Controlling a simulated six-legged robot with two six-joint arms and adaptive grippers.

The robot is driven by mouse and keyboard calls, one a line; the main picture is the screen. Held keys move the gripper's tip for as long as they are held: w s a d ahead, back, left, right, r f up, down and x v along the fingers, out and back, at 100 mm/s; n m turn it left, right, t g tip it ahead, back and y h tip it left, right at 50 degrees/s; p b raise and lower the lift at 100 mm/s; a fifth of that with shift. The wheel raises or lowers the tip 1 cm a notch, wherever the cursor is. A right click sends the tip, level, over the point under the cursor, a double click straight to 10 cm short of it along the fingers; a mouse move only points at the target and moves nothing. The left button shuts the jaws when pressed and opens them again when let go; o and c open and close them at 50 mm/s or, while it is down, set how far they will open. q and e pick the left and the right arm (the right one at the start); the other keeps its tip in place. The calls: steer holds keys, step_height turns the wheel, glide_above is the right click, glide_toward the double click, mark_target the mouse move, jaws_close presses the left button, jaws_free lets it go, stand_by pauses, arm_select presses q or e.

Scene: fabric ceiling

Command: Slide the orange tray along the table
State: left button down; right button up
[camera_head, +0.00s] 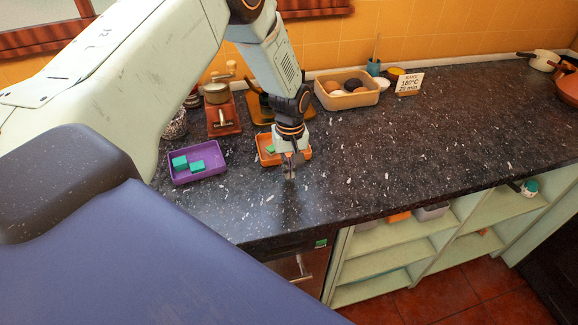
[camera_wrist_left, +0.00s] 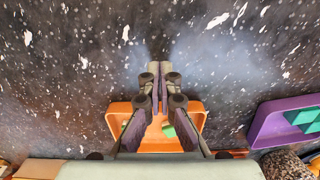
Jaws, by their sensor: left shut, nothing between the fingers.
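The orange tray (camera_head: 262,150) lies on the dark speckled countertop, below and just behind my left gripper. A green block (camera_head: 271,149) is in it. My left gripper (camera_head: 290,176) is shut and empty, pointing down at the front side of the tray. In the left wrist view the orange tray (camera_wrist_left: 118,122) sits behind the fingers, which hide its middle. The shut fingertips (camera_wrist_left: 159,70) reach past its rim over bare counter. Whether the fingers touch the tray, I cannot tell. My right gripper is not in view.
A purple tray (camera_head: 184,180) with green blocks stands to the left. A grinder (camera_head: 222,115) and a tan bin (camera_head: 341,101) of round items are behind. A small sign (camera_head: 409,84) stands further right. The counter (camera_head: 400,140) right of the tray is clear to its front edge.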

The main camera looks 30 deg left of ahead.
arm_select(q)
step_height(320, 180, up, 9)
steer(key=shift+w+a, duration=0.2)
steer(key=shift+w, duration=0.1)
steer(key=shift+f, duration=0.15)
